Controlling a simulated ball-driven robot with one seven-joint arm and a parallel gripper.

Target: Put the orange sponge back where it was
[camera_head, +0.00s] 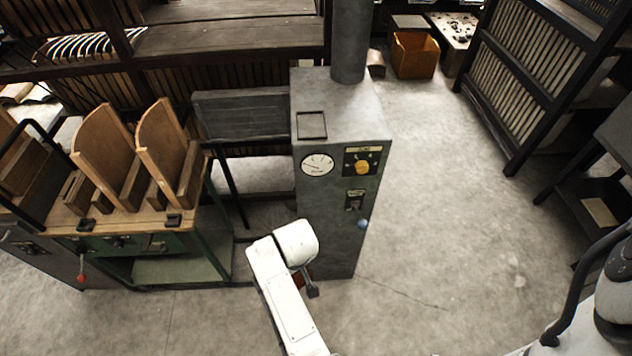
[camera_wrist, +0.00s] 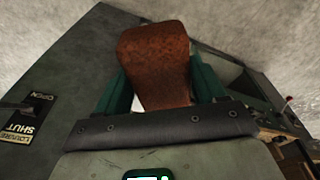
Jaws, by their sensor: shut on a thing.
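The orange sponge (camera_wrist: 155,62), a rusty orange-brown block, is held between the green fingers of my gripper (camera_wrist: 158,88) in the wrist view. The fingers are at its two sides. In the head view my white arm reaches toward the lower front of the grey cabinet (camera_head: 340,230) and hides most of the gripper. A small orange-red patch (camera_head: 303,275) shows beside the wrist, likely the sponge.
The cabinet front has a gauge (camera_head: 317,165), a yellow knob (camera_head: 362,167) and a lever with a blue ball (camera_head: 363,224). A workbench (camera_head: 130,215) with upright wooden boards stands left. An orange bin (camera_head: 414,54) is at the back.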

